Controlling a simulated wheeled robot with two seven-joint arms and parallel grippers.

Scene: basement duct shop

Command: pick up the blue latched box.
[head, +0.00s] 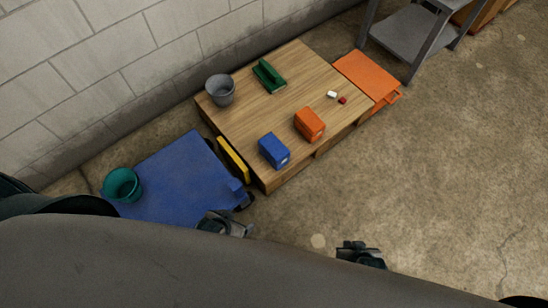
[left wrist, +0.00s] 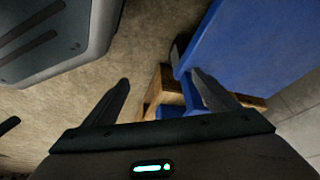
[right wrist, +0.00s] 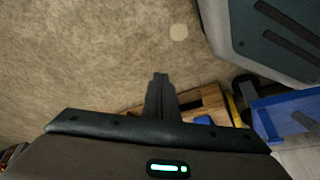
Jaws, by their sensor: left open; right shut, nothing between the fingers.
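The blue latched box (head: 274,151) stands on the near end of a low wooden table top (head: 240,122), close to its front edge. My left gripper (head: 240,228) is open and empty, below and left of the box in the head view, near the corner of a blue platform. It also shows open in the left wrist view (left wrist: 161,80). My right gripper (head: 348,248) is shut and empty over bare floor, below and right of the box; its fingers meet in the right wrist view (right wrist: 160,78). Neither gripper touches the box.
An orange box (head: 309,124) stands beside the blue one. A grey bucket (head: 220,90), a green object (head: 268,76) and small white and red pieces are further back. The blue platform (head: 170,175) holds a teal bucket (head: 122,185).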

